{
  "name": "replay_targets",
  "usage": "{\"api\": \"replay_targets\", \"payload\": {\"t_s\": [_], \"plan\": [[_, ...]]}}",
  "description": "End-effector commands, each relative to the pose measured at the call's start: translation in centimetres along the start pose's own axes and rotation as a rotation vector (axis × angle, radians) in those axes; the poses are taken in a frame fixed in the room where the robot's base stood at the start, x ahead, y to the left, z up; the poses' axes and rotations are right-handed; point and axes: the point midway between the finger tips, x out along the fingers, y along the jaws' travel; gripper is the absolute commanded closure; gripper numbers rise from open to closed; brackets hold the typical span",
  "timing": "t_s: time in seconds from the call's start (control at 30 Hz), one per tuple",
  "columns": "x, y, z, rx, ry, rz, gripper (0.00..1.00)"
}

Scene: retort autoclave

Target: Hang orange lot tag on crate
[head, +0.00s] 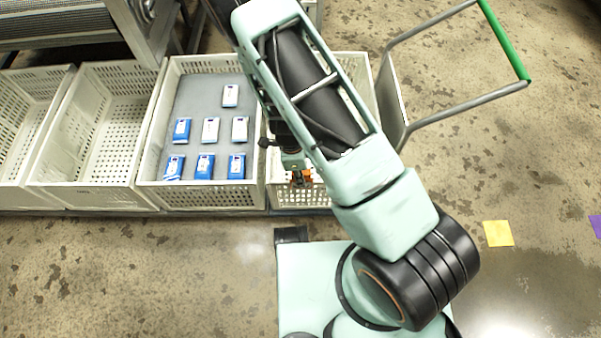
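A small orange piece (302,178), which looks like the lot tag, shows at the front wall of the rightmost white crate (318,197). My gripper (295,165) is just above and beside it, over the crate's front rim. My arm hides most of this crate and part of the gripper. The fingers are too small and covered to show whether they are open or shut on the tag. I cannot tell whether the tag touches the crate.
To the left, a crate (145,172) with a grey liner holds several blue-and-white packs (205,166). Two empty crates (60,172) (8,182) stand further left. A green-handled cart (510,45) is at right. Floor in front is clear, with a yellow square (498,233).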

Motion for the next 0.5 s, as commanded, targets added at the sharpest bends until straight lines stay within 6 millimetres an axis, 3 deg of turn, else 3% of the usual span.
{"api": "replay_targets", "payload": {"t_s": [0.5], "plan": [[0.49, 0.00, 0.05, 0.000, 0.000, 0.000, 0.94]]}}
